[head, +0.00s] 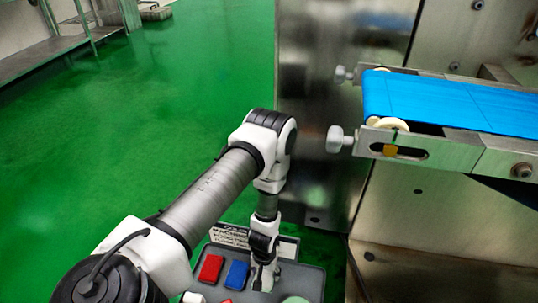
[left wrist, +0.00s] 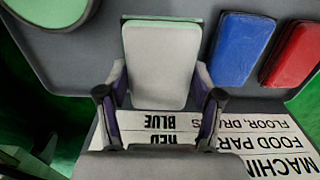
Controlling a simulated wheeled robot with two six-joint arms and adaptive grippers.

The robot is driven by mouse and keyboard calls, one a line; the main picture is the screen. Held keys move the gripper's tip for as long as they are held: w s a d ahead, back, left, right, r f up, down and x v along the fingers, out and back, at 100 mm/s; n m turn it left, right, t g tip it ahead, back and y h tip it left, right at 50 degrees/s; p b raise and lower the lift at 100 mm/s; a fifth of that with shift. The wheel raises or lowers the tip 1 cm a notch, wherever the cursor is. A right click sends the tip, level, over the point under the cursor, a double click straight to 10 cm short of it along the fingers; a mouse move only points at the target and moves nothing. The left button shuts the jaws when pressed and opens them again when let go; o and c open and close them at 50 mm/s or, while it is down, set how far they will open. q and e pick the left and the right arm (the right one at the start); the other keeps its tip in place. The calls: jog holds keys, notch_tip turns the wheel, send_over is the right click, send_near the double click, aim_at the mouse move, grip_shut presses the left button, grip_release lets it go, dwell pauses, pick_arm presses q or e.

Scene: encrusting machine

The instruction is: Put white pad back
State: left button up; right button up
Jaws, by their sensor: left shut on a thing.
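The white pad (left wrist: 160,65) is a pale rectangular block with a thin green edge at its far end, seen in the left wrist view. My left gripper (left wrist: 160,98) is shut on it, with one dark finger on each side of its near part. In the head view my left gripper (head: 263,281) points down over the grey tray (head: 313,284) and mostly hides the pad. The pad is over the tray, beside the blue pad (head: 237,275); I cannot tell whether it touches the tray. My right gripper is not in view.
The red pad (head: 210,268) lies left of the blue pad. A round pale green item (left wrist: 48,8) is on the pad's other side. A printed label (head: 229,236) lies along the tray's edge. A steel machine with a blue conveyor belt (head: 440,98) stands at right.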

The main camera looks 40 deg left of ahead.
aim_at(265, 278)
pick_arm(q)
notch_tip(265, 278, down, 5)
jog(key=shift+f+b, duration=0.1)
jog(key=shift+b, duration=1.1)
jog(key=shift+c, duration=0.7)
jog(key=o, duration=1.5)
jog(key=shift+c, duration=0.2)
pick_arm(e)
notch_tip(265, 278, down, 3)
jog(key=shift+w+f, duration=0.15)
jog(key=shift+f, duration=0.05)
pick_arm(q)
notch_tip(265, 278, up, 12)
jog(key=p, duration=0.7)
jog(key=shift+r+p, duration=0.25)
jog(key=shift+p, duration=0.15)
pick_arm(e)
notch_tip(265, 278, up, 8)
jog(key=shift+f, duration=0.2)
